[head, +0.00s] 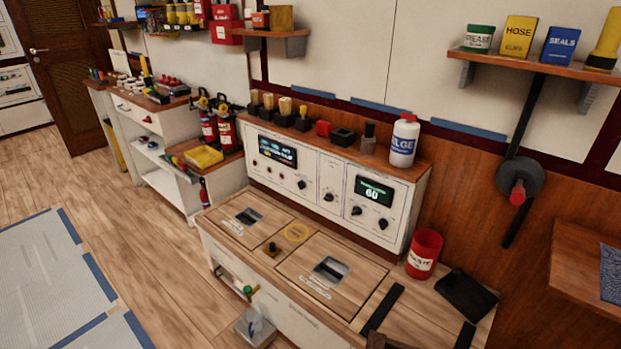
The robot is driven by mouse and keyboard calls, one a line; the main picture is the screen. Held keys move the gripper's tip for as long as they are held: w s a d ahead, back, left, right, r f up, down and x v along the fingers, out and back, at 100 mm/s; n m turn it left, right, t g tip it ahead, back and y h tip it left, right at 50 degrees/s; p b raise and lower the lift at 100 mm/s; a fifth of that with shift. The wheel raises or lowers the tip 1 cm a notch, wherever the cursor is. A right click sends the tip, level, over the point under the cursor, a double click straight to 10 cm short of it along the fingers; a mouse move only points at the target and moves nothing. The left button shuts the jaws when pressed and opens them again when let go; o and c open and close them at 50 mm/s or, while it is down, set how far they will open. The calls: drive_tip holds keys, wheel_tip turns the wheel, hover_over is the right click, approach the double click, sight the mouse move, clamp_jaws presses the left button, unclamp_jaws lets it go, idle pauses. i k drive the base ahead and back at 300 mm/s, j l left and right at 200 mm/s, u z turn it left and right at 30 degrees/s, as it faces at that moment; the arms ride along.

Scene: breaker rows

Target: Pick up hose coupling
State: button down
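A small dark, brass-coloured fitting (271,249) stands on the wooden bench top (225,233), between two inset hatch panels. It looks like the hose coupling, but it is too small to be sure. My gripper is not clearly in view, and nothing is seen touching the fitting.
A white control panel (318,188) rises behind the bench, with several small items and a white bottle (404,140) on top. A red bin (424,253) and a black flat object (466,295) stand at right. Wooden floor (135,250) is clear at left.

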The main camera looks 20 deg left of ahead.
sight(369, 136)
drive_tip(key=k+j, duration=0.15)
drive_tip(key=j, duration=0.2)
drive_tip(key=k+j, duration=0.15)
drive_tip(key=j, duration=0.15)
drive_tip(key=k+j, duration=0.15)
drive_tip(key=j, duration=0.2)
drive_tip(key=k+j, duration=0.1)
drive_tip(key=j, duration=0.25)
drive_tip(key=i+j, duration=0.1)
drive_tip(key=j, duration=0.25)
drive_tip(key=i+j+u, duration=0.1)
drive_tip(key=j, duration=0.25)
drive_tip(key=i+j, duration=0.1)
drive_tip(key=j, duration=0.25)
drive_tip(key=i, duration=0.7)
drive_tip(key=j+u, duration=0.05)
